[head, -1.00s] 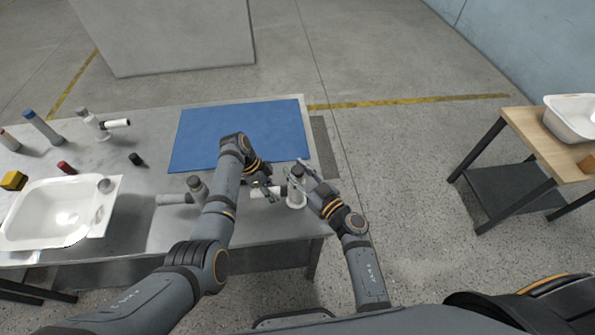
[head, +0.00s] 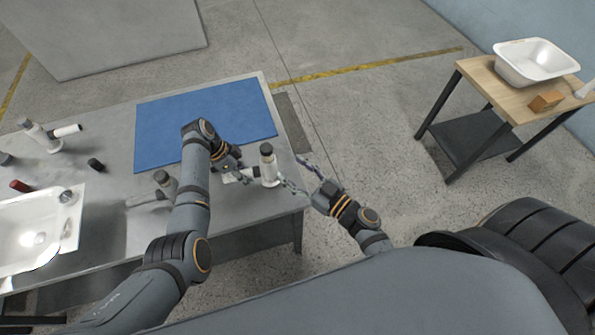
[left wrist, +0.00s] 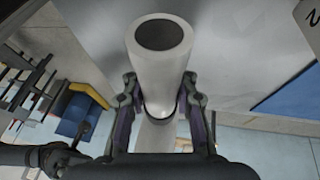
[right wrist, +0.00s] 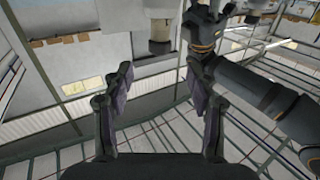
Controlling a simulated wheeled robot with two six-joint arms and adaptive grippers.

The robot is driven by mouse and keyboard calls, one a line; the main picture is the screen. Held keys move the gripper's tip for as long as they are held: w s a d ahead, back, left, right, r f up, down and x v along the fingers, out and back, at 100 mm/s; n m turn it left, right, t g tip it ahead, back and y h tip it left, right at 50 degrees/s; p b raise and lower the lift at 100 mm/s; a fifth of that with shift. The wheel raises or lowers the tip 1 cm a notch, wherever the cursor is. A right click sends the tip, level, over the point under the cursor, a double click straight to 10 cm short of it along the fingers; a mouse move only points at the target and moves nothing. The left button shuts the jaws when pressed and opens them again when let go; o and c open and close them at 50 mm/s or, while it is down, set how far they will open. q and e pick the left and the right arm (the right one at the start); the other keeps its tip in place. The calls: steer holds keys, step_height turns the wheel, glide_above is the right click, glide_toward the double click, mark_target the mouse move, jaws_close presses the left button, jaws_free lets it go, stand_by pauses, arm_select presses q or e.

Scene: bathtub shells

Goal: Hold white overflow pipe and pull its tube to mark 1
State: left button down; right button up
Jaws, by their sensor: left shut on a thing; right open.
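The white overflow pipe (head: 270,172) stands upright near the right end of the grey table, with a grey tube and dark cap (head: 266,149) at its top. Its white side branch (head: 231,178) points left. My left gripper (head: 243,170) is shut on the pipe; the left wrist view shows the fingers (left wrist: 160,105) on both sides of a white pipe (left wrist: 158,65) with a dark open end. My right gripper (head: 305,174) is open and empty, just right of the pipe; its spread fingers (right wrist: 160,82) show in the right wrist view. The marks are too small to read.
A blue mat (head: 205,120) lies behind the pipe. A white basin (head: 40,235) is at the far left. A wooden side table (head: 490,85) with a white tub (head: 537,62) stands apart at right.

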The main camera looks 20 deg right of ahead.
arm_select(q)
steer(key=shift+w, duration=0.1)
arm_select(e)
steer(key=shift+s+d, duration=0.3)
steer(key=shift+s, duration=0.2)
arm_select(q)
steer(key=c, duration=1)
jaws_free()
